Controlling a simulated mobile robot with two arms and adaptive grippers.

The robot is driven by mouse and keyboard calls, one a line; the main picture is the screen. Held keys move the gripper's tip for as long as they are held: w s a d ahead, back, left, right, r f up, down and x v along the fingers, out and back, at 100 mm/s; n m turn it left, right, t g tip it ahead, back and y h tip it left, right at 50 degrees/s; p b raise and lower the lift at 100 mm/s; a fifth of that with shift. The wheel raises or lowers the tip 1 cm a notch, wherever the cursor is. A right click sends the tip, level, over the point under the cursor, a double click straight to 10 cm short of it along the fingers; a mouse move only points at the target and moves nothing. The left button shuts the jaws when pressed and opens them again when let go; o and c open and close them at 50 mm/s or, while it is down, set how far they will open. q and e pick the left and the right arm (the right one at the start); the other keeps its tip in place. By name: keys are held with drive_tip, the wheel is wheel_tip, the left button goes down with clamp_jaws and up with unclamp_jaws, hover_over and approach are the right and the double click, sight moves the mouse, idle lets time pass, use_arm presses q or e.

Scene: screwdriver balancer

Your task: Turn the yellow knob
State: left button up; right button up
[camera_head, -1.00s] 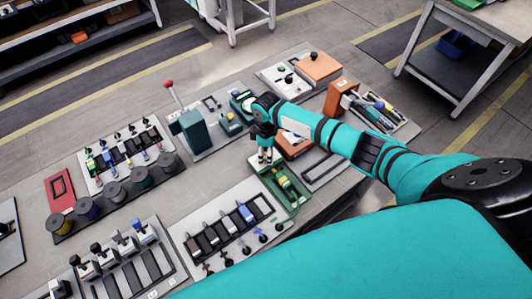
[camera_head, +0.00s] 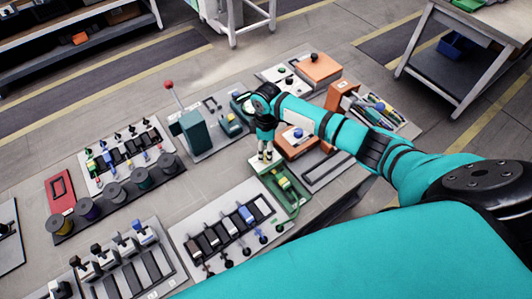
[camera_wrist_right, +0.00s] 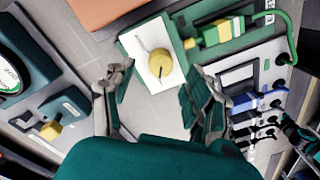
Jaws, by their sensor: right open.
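The yellow knob (camera_wrist_right: 160,63) is a round dial on a white plate (camera_wrist_right: 143,36) at the end of a green base, in the right wrist view. In the head view, the green base (camera_head: 299,206) shows, and the knob is hidden by my right gripper. My right gripper (camera_head: 265,156) points down over the white plate end. In the right wrist view, its two fingers (camera_wrist_right: 160,88) are apart, on either side of and short of the knob, with nothing between them. My left gripper is not in view.
A yellow and green connector (camera_wrist_right: 218,32) with a green cable sits beside the plate. A row of connectors (camera_head: 232,226) lies to the front left. A teal press with a red-topped lever (camera_head: 190,125) stands behind left. An orange box (camera_head: 318,67) is at the back.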

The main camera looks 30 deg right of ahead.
wheel_tip(320, 180, up, 9)
drive_tip(key=shift+w+d+f, duration=0.15)
drive_tip(key=shift+w+f, duration=0.05)
